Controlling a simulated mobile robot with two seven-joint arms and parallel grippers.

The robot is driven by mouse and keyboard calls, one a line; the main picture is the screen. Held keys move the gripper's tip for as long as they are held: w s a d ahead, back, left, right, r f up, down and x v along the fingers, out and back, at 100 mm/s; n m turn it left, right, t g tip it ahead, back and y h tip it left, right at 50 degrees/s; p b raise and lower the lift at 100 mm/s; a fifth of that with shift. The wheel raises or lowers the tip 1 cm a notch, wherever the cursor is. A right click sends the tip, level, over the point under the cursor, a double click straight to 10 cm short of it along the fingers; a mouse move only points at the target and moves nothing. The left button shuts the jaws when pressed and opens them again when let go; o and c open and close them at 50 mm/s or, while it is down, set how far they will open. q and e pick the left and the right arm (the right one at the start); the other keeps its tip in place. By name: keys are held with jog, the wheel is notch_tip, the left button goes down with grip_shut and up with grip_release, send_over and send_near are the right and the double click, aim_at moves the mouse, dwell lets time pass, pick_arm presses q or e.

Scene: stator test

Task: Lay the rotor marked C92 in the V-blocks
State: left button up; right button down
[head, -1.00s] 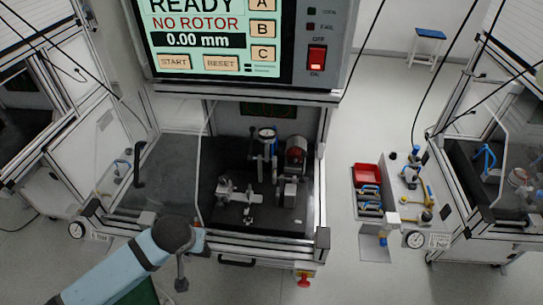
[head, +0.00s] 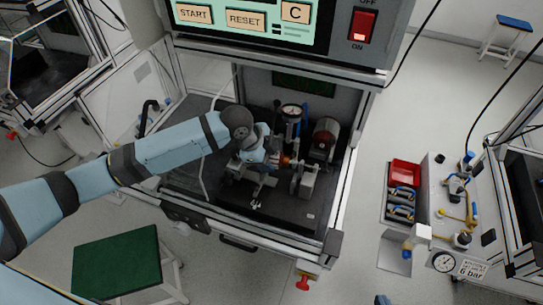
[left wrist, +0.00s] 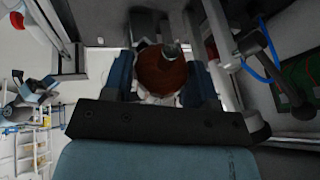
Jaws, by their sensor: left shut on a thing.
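My left gripper (head: 276,160) reaches into the test cabinet from the left. It is shut on a rotor with a copper-brown body, whose orange part (head: 285,160) shows just past the gripper in the head view. In the left wrist view the brown rotor (left wrist: 162,72) sits between the two blue fingers, with a metal shaft end pointing away. No marking on it is readable. Grey metal V-block supports (head: 304,182) stand on the dark bed, close under the gripper. I cannot tell whether the rotor touches them. The left support is partly hidden by my arm. My right gripper is not seen.
A dial gauge (head: 291,112) stands just behind the supports, with a red and grey motor-like unit (head: 325,138) right of it. The cabinet's front rail (head: 270,231) runs below my arm. A red bin (head: 405,173) and a pneumatic panel stand to the right. A green-topped stool (head: 117,262) is in front.

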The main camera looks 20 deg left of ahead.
pick_arm(q)
jog(key=shift+w+d+r+m, duration=0.2)
jog(key=shift+w+r+m, duration=0.1)
jog(key=shift+w+m, duration=0.4)
jog(key=shift+f+b, duration=0.15)
jog(key=shift+b, duration=0.25)
jog(key=shift+f+b, duration=1.2)
jog(key=shift+f, duration=0.05)
notch_tip(320, 180, down, 3)
jog(key=b, duration=0.2)
jog(key=shift+s+r+b, duration=0.1)
jog(key=shift+b, duration=0.25)
jog(key=shift+p, duration=0.6)
